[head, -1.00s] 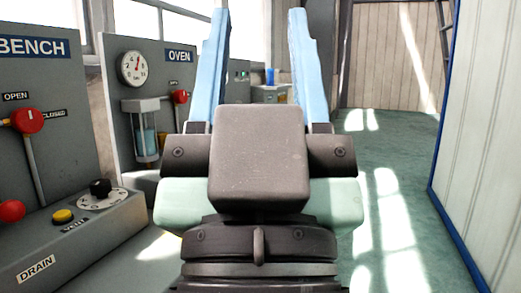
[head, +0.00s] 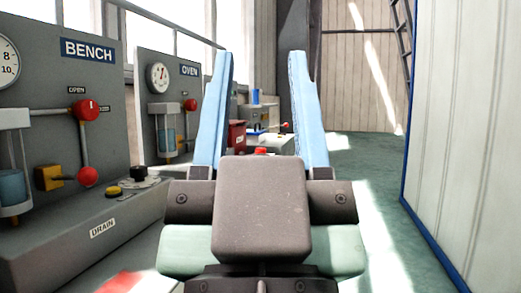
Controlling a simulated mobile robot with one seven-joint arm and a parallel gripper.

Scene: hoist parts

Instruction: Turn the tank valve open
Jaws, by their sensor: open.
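My gripper (head: 260,54) is in the middle of the view, its two long blue fingers spread wide apart and empty, pointing away from me. No label reading "tank" shows, so I cannot tell which valve is the tank's. Between the fingers, farther back, are a small red-handled part (head: 286,125) by grey equipment and a red box (head: 236,136). A red knob (head: 261,151) shows just above my wrist; what it belongs to is hidden. The gripper is apart from all of these.
At left stand the BENCH panel (head: 52,120), with red valve handles (head: 88,109), and the OVEN panel (head: 160,95), with a gauge and red handle (head: 190,104). A white ribbed wall (head: 468,130) with blue edging closes the right. Green floor (head: 365,170) lies open ahead.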

